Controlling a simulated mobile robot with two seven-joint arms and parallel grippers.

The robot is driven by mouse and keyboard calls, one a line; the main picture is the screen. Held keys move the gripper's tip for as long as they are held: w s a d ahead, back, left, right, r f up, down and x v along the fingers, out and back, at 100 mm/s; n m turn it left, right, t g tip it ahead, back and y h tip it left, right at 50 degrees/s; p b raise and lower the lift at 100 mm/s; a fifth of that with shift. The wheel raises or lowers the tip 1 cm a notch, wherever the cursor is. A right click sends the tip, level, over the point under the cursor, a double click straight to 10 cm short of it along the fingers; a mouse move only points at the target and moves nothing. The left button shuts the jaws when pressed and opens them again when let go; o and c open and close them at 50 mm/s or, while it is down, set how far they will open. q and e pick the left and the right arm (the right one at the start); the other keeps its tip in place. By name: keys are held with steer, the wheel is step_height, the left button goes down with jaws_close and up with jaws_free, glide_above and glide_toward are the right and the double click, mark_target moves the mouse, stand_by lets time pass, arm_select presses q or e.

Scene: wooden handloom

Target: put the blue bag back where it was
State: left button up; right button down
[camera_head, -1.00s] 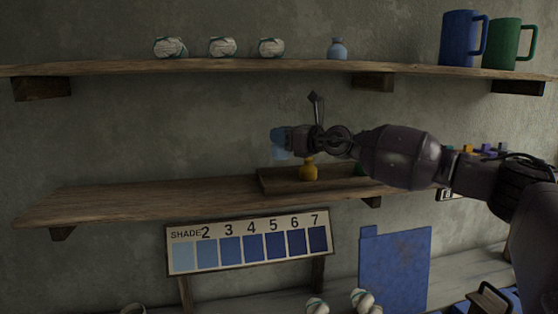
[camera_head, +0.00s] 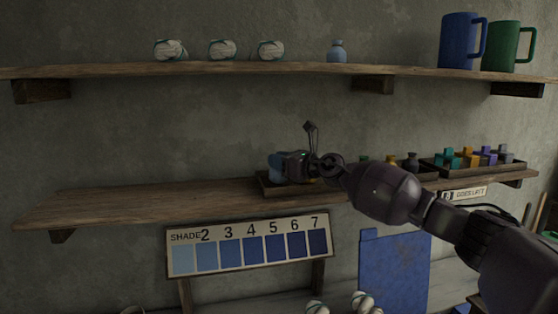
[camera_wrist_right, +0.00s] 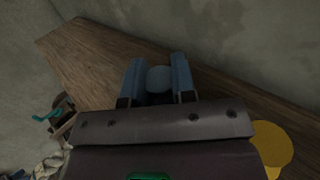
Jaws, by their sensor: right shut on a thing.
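My right gripper (camera_head: 276,168) is shut on a small blue bag (camera_wrist_right: 159,78), whose rounded top shows between the two bluish fingers in the right wrist view. In the head view the gripper is low over the left end of a shallow wooden tray (camera_head: 263,189) on the lower shelf. I cannot tell whether the bag touches the tray. A yellow bag (camera_wrist_right: 272,148) shows beside the gripper in the wrist view; in the head view it is mostly hidden by the gripper. My left gripper is not in view.
Several small bags, including a dark one (camera_head: 412,162), and a tray of coloured pieces (camera_head: 515,166) stand right on the lower shelf (camera_head: 130,203). Its left part is bare. The upper shelf holds white balls (camera_head: 222,48), a small blue-grey bag (camera_head: 337,51) and mugs (camera_head: 458,40).

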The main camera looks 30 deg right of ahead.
steer(key=shift+f+b, duration=0.3)
steer(key=shift+f, duration=0.35)
steer(key=c, duration=1.1)
jaws_free()
steer(key=shift+f, duration=0.1)
steer(key=shift+o, duration=0.8)
steer(key=shift+a+f, duration=0.1)
steer(key=shift+r, duration=0.4)
steer(key=shift+s+d+r, duration=0.15)
steer(key=shift+s+d, duration=0.1)
steer(key=shift+s, duration=0.05)
steer(key=b+v, duration=0.2)
steer(key=v, duration=0.7)
steer(key=shift+s+d+r, duration=0.1)
steer(key=shift+s+d, duration=0.05)
steer(key=shift+s, duration=0.15)
steer(key=shift+v, duration=0.85)
